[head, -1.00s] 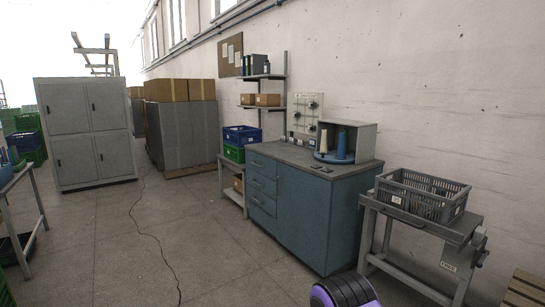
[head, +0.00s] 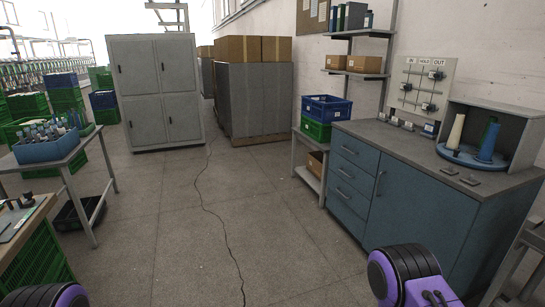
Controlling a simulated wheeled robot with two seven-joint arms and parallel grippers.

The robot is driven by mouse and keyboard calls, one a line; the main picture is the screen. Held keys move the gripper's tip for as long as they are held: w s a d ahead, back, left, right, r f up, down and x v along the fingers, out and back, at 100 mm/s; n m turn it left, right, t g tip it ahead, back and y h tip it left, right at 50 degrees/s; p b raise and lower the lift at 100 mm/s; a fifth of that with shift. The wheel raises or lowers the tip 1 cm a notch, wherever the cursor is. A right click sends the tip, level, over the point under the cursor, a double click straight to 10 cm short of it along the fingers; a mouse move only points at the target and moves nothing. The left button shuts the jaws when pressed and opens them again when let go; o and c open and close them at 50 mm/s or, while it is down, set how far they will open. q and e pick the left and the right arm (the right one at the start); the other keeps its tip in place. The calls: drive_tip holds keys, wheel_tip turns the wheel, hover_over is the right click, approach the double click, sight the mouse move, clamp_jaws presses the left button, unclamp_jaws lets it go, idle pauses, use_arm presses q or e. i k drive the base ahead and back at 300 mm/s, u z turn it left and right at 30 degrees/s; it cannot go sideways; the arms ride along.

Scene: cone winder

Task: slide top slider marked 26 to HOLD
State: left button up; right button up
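A pale panel (head: 406,72) stands at the wall behind the blue workbench, with the labels IN, HOLD and OUT along its top. Several dark sliders sit on its horizontal rails: the top slider (head: 436,75) is at the right, under OUT; a middle one (head: 406,87) is at the left; a lower one (head: 428,106) is right of centre. Their numbers are too small to read, so I cannot confirm which is marked 26. Purple and black parts of my arms show at the bottom edge, far from the panel. Neither gripper's fingers are visible.
The blue workbench (head: 415,210) carries a blue turntable (head: 464,158) with cones inside a grey housing, and small items on top. A grey cabinet (head: 155,92) stands at the back left. A table with a blue bin (head: 50,148) is at left. The floor between is open.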

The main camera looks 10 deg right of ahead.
sight(436, 75)
drive_tip(key=z, duration=0.45)
drive_tip(key=i, duration=2.05)
drive_tip(key=z, duration=1)
drive_tip(key=i, duration=0.7)
drive_tip(key=z, duration=0.2)
